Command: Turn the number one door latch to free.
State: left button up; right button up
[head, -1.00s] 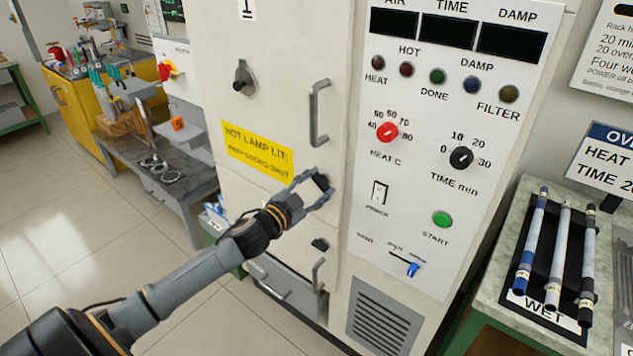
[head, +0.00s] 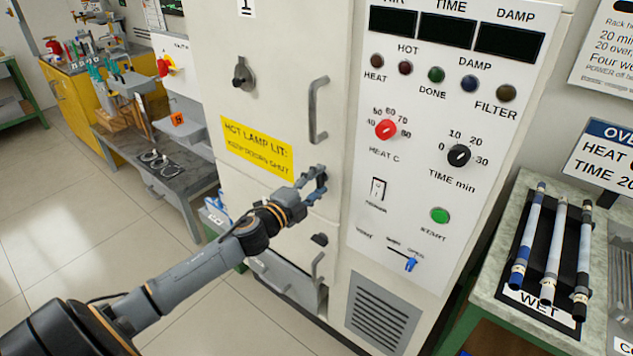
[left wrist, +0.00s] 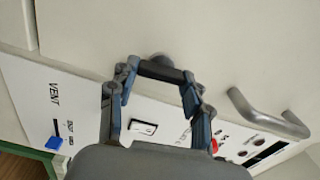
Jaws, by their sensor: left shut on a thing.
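The upper door (head: 285,65) carries a label with a 1 above it. Its latch, a dark bar on a round grey base (left wrist: 158,58), sits below the door's bar handle (head: 318,110). My left gripper (head: 313,184) is shut on this latch at the door's lower right. In the head view the fingers mostly hide the latch. My right gripper is not in view.
A dark knob (head: 243,75) is on the upper door's left. A lower black latch (head: 319,239) and handle (head: 317,268) are below my gripper. The control panel (head: 410,190) is close on the right. A tray of rods (head: 543,308) stands beyond it.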

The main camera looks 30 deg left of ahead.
pick_arm(q)
jog(key=shift+m, duration=0.6)
jog(key=o, duration=1.2)
jog(key=shift+c, duration=0.2)
jog(key=shift+s, duration=0.1)
jog(key=s, duration=1.1)
jog(key=shift+s+a, duration=0.4)
jog(key=shift+a, duration=0.05)
